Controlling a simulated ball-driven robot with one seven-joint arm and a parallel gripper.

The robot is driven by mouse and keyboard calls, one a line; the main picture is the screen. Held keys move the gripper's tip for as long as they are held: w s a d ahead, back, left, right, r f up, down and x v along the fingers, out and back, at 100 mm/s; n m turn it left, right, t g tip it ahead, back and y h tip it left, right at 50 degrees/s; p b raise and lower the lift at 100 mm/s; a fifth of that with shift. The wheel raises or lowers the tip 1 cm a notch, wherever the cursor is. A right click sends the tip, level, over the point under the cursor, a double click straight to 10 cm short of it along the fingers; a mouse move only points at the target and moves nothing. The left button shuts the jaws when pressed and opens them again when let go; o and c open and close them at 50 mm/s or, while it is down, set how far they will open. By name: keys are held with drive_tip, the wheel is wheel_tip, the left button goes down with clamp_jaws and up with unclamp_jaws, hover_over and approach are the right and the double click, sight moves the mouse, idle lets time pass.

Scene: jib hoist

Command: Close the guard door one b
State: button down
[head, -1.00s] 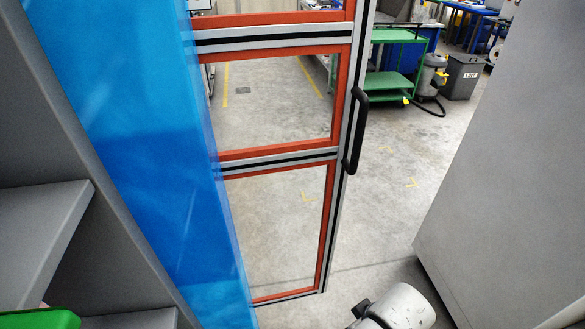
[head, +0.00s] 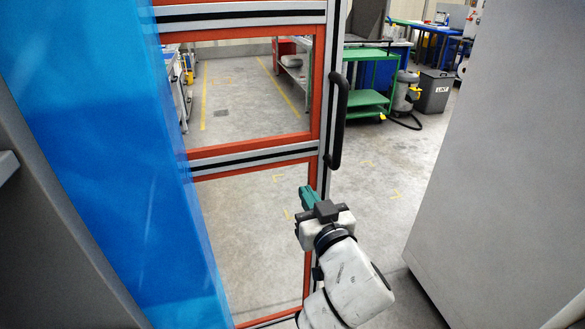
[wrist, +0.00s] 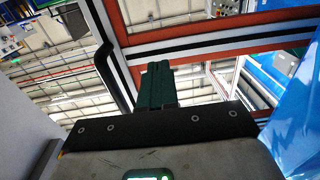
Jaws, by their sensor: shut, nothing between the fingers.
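The guard door (head: 318,110) is a tall frame of grey profiles with orange edging and see-through panels. It stands right of a blue post. Its black bar handle (head: 338,120) is on the right upright. The handle also shows in the wrist view (wrist: 108,65), left of the fingers. My gripper (head: 307,192) is shut and empty, with green fingers pointing up. In the head view it appears below and left of the handle's lower end, overlapping the door's right upright. In the wrist view the shut fingers (wrist: 155,82) appear apart from the handle. The door's lower part is partly hidden by my arm.
A blue post (head: 125,150) stands left of the door. A large grey panel (head: 490,150) stands at the right, with open floor (head: 385,200) between it and the door. Further back are a green cart (head: 365,85) and a grey bin (head: 434,92).

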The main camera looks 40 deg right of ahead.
sight(288, 162)
drive_tip(key=p+x, duration=0.2)
drive_tip(key=x, duration=0.7)
drive_tip(key=shift+r, duration=0.1)
drive_tip(key=shift+w+d, duration=0.25)
drive_tip(key=shift+w, duration=0.35)
drive_tip(key=shift+w+p, duration=0.1)
drive_tip(key=shift+p, duration=0.2)
